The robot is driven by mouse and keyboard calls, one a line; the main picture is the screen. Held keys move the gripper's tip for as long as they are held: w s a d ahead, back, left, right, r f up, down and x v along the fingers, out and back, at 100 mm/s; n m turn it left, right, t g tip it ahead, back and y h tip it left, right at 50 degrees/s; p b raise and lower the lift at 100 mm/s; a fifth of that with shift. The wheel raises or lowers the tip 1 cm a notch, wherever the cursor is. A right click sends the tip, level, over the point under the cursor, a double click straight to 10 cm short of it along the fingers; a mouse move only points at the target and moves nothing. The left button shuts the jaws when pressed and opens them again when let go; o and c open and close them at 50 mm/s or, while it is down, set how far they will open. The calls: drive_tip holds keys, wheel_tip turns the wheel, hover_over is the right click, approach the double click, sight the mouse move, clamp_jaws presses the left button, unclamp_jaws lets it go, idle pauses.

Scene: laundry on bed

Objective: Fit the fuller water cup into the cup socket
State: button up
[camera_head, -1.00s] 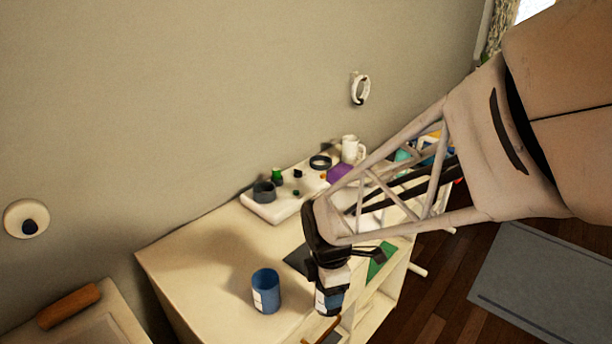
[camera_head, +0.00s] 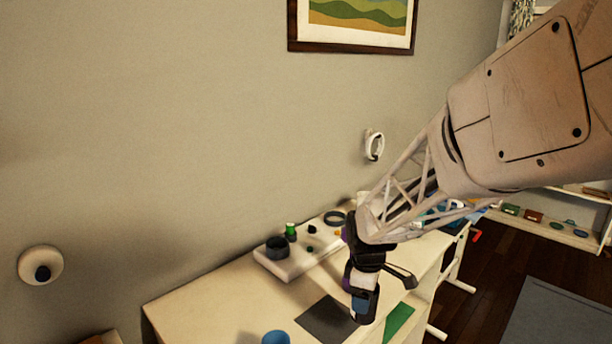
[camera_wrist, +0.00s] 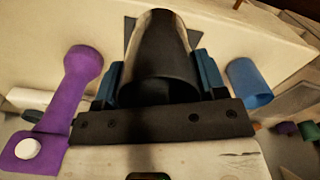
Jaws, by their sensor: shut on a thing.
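In the wrist view the held cup (camera_wrist: 160,50) looks dark between the blue finger pads. A second blue cup (camera_head: 275,338) stands on the table, cut off by the bottom edge; the wrist view shows a blue cup (camera_wrist: 250,82) at right. The water levels cannot be seen. On a white board (camera_head: 285,266) at the back are a dark round holder (camera_head: 277,247) and a black ring (camera_head: 335,217); I cannot tell which is the cup socket.
A dark square mat (camera_head: 326,318) lies on the table (camera_head: 205,303), with a green patch (camera_head: 398,320) to its right. A small green object (camera_head: 291,232) stands on the board. A purple object (camera_wrist: 75,90) is beside my gripper. The left tabletop is clear.

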drive_tip(key=w+d+m, duration=0.7)
drive_tip(key=w+d, duration=0.4)
drive_tip(key=w, duration=0.2)
drive_tip(key=w+r+m, duration=0.3)
drive_tip(key=w+r, duration=0.1)
drive_tip(key=w, duration=0.4)
drive_tip(key=w+r+m, duration=0.3)
drive_tip(key=w+r, duration=0.1)
drive_tip(key=w, duration=0.5)
drive_tip(key=shift+d+r, duration=0.15)
drive_tip(key=shift+d, duration=0.05)
drive_tip(key=shift+a, duration=0.1)
drive_tip(key=s+a+f, duration=0.2)
drive_tip(key=a, duration=0.7)
drive_tip(key=s+a+f, duration=0.2)
drive_tip(key=a, duration=0.8)
drive_tip(key=s+a+f, duration=0.1)
drive_tip(key=s+f, duration=0.1)
drive_tip(key=s, duration=0.7)
drive_tip(key=s+a+f+n, duration=0.1)
drive_tip(key=s+a+f, duration=0.1)
drive_tip(key=s, duration=0.7)
drive_tip(key=s+a+f, duration=0.1)
drive_tip(key=s+f, duration=0.1)
drive_tip(key=s, duration=0.7)
drive_tip(key=shift+s+a+f, duration=0.15)
drive_tip(key=shift+s+a, duration=0.05)
drive_tip(key=shift+a, duration=0.1)
